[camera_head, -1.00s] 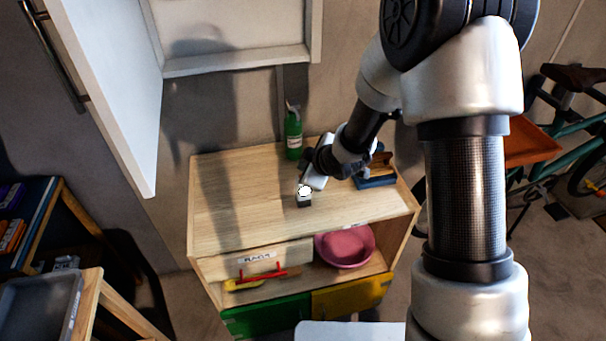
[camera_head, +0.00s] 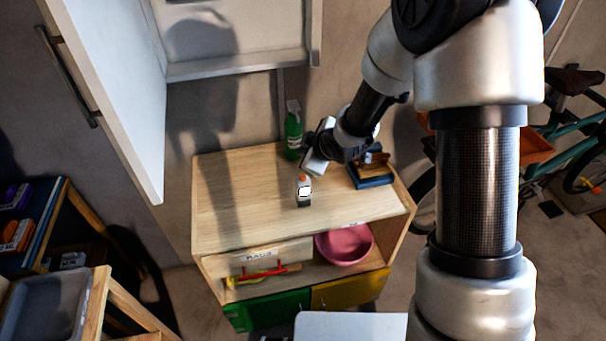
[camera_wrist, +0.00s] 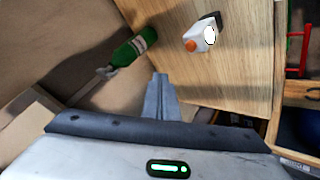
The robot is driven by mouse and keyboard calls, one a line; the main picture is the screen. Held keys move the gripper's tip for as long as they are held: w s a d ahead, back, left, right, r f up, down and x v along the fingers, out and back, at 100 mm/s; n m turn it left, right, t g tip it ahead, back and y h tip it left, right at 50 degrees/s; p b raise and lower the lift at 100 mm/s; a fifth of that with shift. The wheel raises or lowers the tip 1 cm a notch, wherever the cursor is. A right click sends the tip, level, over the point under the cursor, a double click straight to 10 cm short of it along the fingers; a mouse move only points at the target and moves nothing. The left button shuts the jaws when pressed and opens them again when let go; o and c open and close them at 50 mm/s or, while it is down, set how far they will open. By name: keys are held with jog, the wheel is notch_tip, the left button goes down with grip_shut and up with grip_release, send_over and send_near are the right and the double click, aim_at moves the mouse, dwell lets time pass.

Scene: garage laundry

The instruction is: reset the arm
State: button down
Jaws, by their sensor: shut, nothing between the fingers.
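My gripper (camera_wrist: 160,95) is shut and empty in the wrist view, its two fingers together. In the head view my gripper end (camera_head: 318,146) is above the back part of the wooden cabinet top (camera_head: 235,205), and its fingertips are hard to make out there. A small white bottle with an orange cap (camera_head: 304,190) stands on the cabinet top, in front of and apart from my gripper. The bottle also shows in the wrist view (camera_wrist: 197,40).
A green bottle (camera_head: 293,133) stands at the back of the cabinet top. A dark blue tray (camera_head: 372,182) holding brown items is at its right. A pink bowl (camera_head: 344,245) sits on the shelf below. An open white cabinet door (camera_head: 120,100) hangs at the left.

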jog(key=s+d+r+m+h, duration=0.2)
jog(key=s+d+r+m, duration=0.25)
jog(key=d+r, duration=0.35)
jog(key=s+d+r+m+h, duration=0.3)
jog(key=s+d+r, duration=0.25)
jog(key=r, duration=0.45)
jog(key=s+d+r+m+g, duration=0.1)
jog(key=s+r+m, duration=0.1)
jog(key=s, duration=0.7)
jog(key=s+d+r+m+g, duration=0.1)
jog(key=s+r+m, duration=0.2)
jog(key=s, duration=0.7)
jog(key=shift+d+m+p, duration=0.3)
jog(key=shift+d+m, duration=0.1)
jog(key=shift+m, duration=0.55)
jog(key=shift+s, duration=0.1)
